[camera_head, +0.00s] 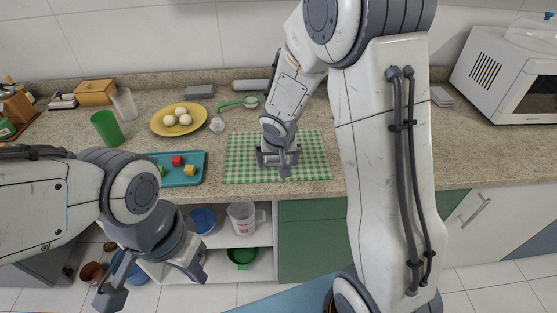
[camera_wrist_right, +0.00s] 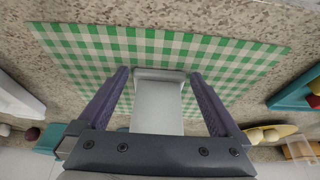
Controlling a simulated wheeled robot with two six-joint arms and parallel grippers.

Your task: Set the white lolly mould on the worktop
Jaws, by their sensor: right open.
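The white lolly mould (camera_wrist_right: 158,104) shows in the right wrist view as a pale block between the fingers of my right gripper (camera_wrist_right: 161,85). There is a gap on each side of it. Its lower part is hidden by the gripper body. The right gripper (camera_head: 279,162) is open, low over the green-checked cloth (camera_head: 310,165) on the worktop (camera_head: 360,135). In the head view the mould is mostly hidden by the gripper, and I cannot tell if it touches the cloth. My left gripper (camera_head: 152,282) is open and empty, in front of the counter.
A teal tray (camera_head: 178,181) with small coloured blocks lies left of the cloth. Behind it are a yellow plate (camera_head: 160,128) with eggs, a green cup (camera_head: 107,128) and a green-handled strainer (camera_head: 249,102). A white microwave (camera_head: 490,75) stands at right. The worktop right of the cloth is partly clear.

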